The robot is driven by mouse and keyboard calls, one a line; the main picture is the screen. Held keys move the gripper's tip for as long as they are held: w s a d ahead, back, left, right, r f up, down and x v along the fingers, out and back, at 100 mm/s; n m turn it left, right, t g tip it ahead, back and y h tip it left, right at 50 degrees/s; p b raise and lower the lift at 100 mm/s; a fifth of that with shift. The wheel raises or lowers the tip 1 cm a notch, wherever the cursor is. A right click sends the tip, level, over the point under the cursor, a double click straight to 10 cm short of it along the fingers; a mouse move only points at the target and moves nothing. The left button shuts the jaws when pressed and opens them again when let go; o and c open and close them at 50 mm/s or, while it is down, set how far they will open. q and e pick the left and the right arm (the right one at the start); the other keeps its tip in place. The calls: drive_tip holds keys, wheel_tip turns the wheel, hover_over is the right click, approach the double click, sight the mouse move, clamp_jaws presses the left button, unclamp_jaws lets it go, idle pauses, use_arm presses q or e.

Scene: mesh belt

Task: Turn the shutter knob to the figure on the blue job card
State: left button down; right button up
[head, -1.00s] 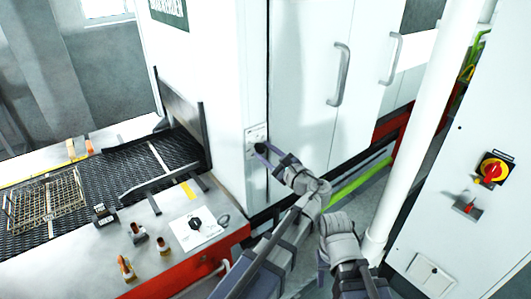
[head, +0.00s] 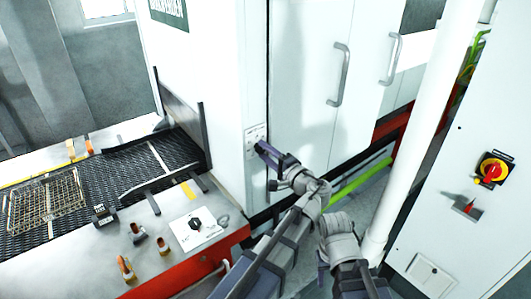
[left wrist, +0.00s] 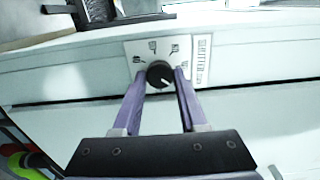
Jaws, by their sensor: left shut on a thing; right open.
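The black round knob (left wrist: 160,75) sits on a white plate (left wrist: 133,52) with several small printed marks around it; a short white line on the knob points to the lower right. In the head view the plate (head: 255,133) is on the corner of the white machine. My left gripper (left wrist: 163,78) is shut on the knob, one purple finger on each side; it also shows in the head view (head: 264,160). My right gripper (head: 322,262) is open and empty, low in the middle. I cannot make out a blue job card.
A worktable (head: 120,245) at the left holds a mesh belt (head: 110,175), a wire basket (head: 48,200), several small orange-and-dark items and a white sheet (head: 180,235) with a black shape. A white pole (head: 415,130) and a cabinet (head: 450,160) with a red-yellow switch (head: 493,169) stand right.

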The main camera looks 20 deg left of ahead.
use_arm(q)
drive_tip(key=n, duration=0.4)
drive_tip(key=shift+s+f+n, duration=0.1)
drive_tip(key=shift+n, duration=2)
drive_tip(key=shift+c, duration=2.2)
unclamp_jaws()
drive_tip(key=shift+s, duration=0.1)
